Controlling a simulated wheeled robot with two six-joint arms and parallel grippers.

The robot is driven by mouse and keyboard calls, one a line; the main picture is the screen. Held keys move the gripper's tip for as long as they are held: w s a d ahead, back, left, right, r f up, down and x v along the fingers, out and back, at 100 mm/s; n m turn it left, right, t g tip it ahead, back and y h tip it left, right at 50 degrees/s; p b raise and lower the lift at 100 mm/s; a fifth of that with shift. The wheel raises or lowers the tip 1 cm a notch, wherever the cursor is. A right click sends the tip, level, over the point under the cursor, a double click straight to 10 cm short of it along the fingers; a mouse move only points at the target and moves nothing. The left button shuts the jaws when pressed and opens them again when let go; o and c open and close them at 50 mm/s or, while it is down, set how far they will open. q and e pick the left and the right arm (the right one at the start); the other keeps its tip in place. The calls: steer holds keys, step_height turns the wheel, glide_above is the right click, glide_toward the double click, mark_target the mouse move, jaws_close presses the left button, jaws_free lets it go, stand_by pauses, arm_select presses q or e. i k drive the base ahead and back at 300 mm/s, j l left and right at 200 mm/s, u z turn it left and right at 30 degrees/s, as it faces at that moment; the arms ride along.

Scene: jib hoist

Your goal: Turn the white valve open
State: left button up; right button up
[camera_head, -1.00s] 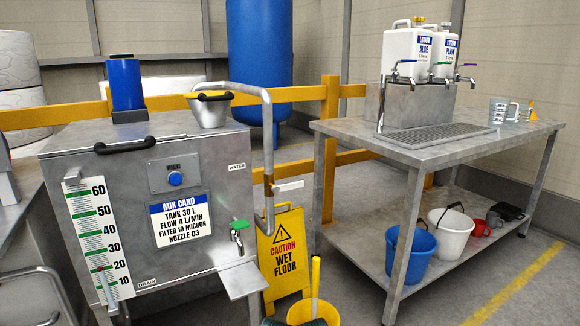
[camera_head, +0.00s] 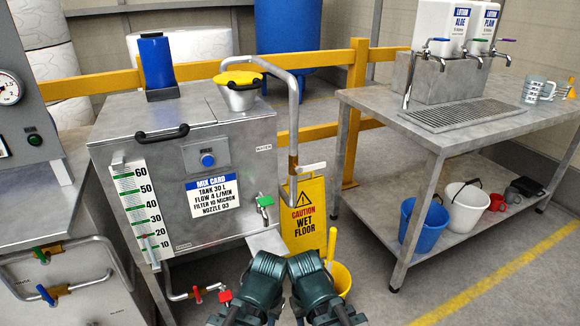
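The white valve (camera_head: 312,167) is a short white lever on the vertical grey pipe right of the steel tank. Its lever points right, about level and crosswise to the pipe. A brownish fitting sits on the pipe beside it. The pipe (camera_head: 293,115) bends over from the tank top, and a WATER label is on the tank near it. Two dark teal parts of my arms show at the bottom middle, below and apart from the valve. No gripper fingers can be made out on them.
The steel tank (camera_head: 215,128) has a green-handled tap (camera_head: 264,202) at its front right. A yellow wet-floor sign (camera_head: 304,215) stands below the valve, near a yellow bucket (camera_head: 341,278). A steel table (camera_head: 440,140) stands right. Red-handled (camera_head: 225,296) and blue-handled (camera_head: 45,294) valves are low at left.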

mark_target(314, 167)
steer(key=l+u, duration=0.4)
steer(key=i+l+u, duration=0.1)
steer(key=u, duration=0.3)
steer(key=l+u, duration=0.15)
steer(key=l, duration=0.35)
steer(key=k+l+u, duration=0.15)
steer(key=l, duration=0.35)
steer(key=l+u, duration=0.15)
steer(key=l, duration=0.35)
steer(key=k+l+u, duration=0.15)
steer(key=l, duration=0.3)
steer(key=k+l, duration=0.1)
steer(key=l, duration=0.3)
steer(key=k+l, duration=0.1)
steer(key=l, duration=0.3)
steer(key=k+l, duration=0.1)
steer(key=l, duration=0.35)
steer(key=k+l, duration=0.1)
steer(key=l, duration=0.3)
steer(key=k+l, duration=0.1)
steer(key=l, duration=0.3)
